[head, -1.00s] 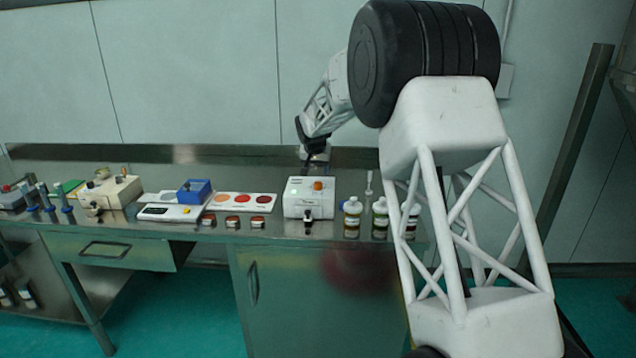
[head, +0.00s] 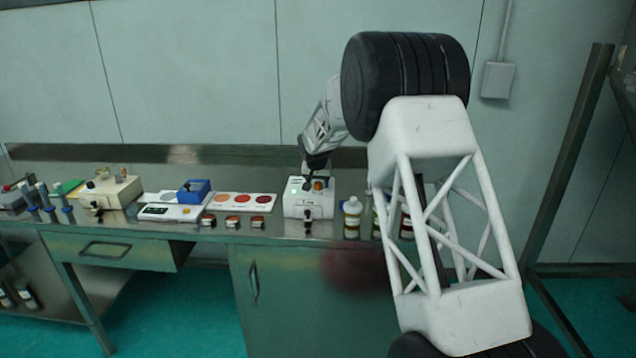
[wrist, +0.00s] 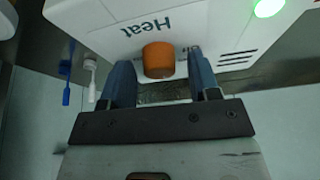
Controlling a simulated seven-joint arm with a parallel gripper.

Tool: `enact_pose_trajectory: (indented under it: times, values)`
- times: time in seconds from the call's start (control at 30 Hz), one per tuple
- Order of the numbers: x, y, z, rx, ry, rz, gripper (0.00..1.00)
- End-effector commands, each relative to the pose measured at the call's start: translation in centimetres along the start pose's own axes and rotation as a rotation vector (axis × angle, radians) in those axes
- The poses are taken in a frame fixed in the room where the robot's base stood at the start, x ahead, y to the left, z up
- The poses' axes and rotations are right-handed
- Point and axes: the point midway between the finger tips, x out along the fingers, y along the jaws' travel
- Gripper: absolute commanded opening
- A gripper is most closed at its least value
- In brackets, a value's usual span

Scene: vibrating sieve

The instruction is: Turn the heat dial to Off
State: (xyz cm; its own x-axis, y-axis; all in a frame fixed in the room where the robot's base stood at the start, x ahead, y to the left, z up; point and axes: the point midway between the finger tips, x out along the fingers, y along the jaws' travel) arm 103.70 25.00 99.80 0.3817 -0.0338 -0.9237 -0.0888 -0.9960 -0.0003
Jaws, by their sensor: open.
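The white heater box (head: 297,203) stands on the steel bench in the head view; its top, printed "Heat", also shows in the wrist view (wrist: 110,12). The orange heat dial (wrist: 159,60) sits on the box near one edge; in the head view the dial (head: 318,185) is partly covered by my gripper. My gripper (wrist: 158,62) is open, with one blue finger on each side of the dial and visible gaps between. I cannot tell the dial's setting. A green light (wrist: 268,7) glows on the box.
Several bottles (head: 352,218) stand right of the box. A blue brush (wrist: 66,95) and a white one (wrist: 91,90) lie beside the box.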

Motion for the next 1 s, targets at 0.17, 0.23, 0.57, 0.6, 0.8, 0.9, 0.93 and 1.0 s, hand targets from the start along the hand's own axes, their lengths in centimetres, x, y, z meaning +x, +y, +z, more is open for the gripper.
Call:
enact_pose_trajectory:
  times: [0.17,0.23,0.57,0.6,0.8,0.9,0.93,1.0]
  values:
    - [-0.01,0.01,0.00,0.000,0.000,0.000,0.55]
    - [-0.01,0.01,0.00,0.000,0.000,0.000,0.44]
    - [0.00,0.01,0.02,-0.001,0.000,0.000,0.09]
    - [-0.01,0.01,0.02,-0.002,0.000,-0.001,0.09]
    - [-0.01,0.02,0.02,-0.022,0.000,-0.010,0.09]
    - [-0.02,0.05,0.00,-0.046,0.000,-0.019,0.09]
    - [-0.02,0.05,0.00,-0.054,0.000,-0.023,0.09]
    - [-0.02,0.08,0.00,-0.077,-0.001,-0.033,0.09]
